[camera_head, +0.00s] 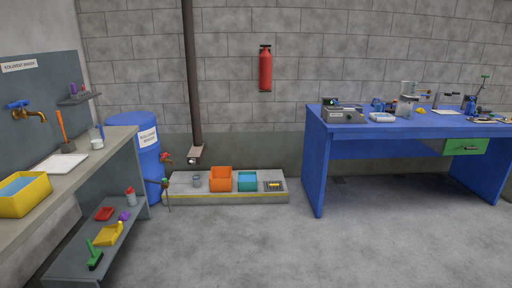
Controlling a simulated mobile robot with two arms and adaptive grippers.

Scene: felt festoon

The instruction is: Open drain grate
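A small dark square with a yellow patch (274,186) lies on the right end of the low concrete ledge at the foot of the back wall. It looks like the drain grate, but it is too small to tell whether it is open or shut. It sits just right of a teal bin. Neither of my grippers shows in the head view.
The ledge (225,197) also holds an orange bin (220,180), the teal bin (247,181) and a small grey cup (197,181). A blue barrel (147,160) and a counter (100,148) stand left, a blue workbench (313,165) right. The middle floor is clear.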

